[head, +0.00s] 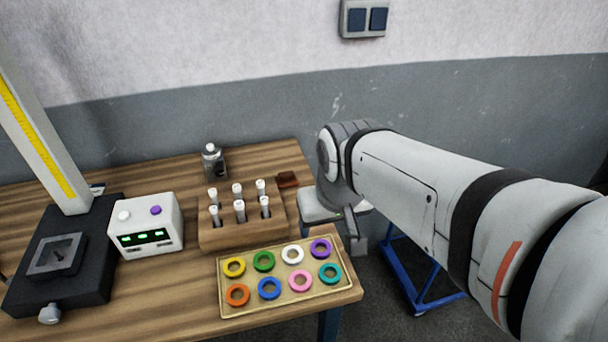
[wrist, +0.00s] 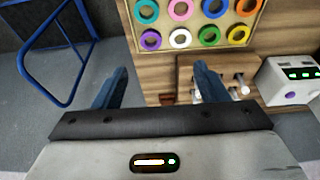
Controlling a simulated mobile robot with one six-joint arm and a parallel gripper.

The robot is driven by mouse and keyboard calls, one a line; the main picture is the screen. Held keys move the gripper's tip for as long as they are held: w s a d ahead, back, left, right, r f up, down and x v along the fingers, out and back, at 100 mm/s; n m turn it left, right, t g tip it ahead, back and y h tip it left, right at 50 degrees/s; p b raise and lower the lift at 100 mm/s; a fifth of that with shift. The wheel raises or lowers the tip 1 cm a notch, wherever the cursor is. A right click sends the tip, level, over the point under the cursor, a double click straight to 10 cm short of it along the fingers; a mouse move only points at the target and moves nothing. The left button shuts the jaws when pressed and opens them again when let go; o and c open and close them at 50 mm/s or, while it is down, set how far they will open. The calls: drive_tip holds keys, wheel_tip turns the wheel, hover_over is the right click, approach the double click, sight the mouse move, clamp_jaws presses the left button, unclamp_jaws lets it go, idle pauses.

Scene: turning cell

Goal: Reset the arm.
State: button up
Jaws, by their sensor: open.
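My gripper (wrist: 157,82) shows in the wrist view with its two dark blue fingers spread apart and nothing between them. It hangs near the table's edge, beside the ring tray and the wooden vial rack. In the head view my arm reaches in from the right, bends down at its far end by the right edge of the table, and the fingers cannot be made out there.
The wooden table (head: 150,176) holds a tray (head: 286,310) of coloured rings, a rack (head: 230,236) of white-capped vials, a small bottle (head: 214,162), a white box (head: 147,226) and a black-based height stand (head: 85,277). A blue frame (head: 420,302) stands on the floor at right.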

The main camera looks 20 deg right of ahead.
drive_tip(key=shift+s+d+f, duration=0.1)
drive_tip(key=shift+s+f, duration=0.15)
drive_tip(key=shift+s, duration=0.7)
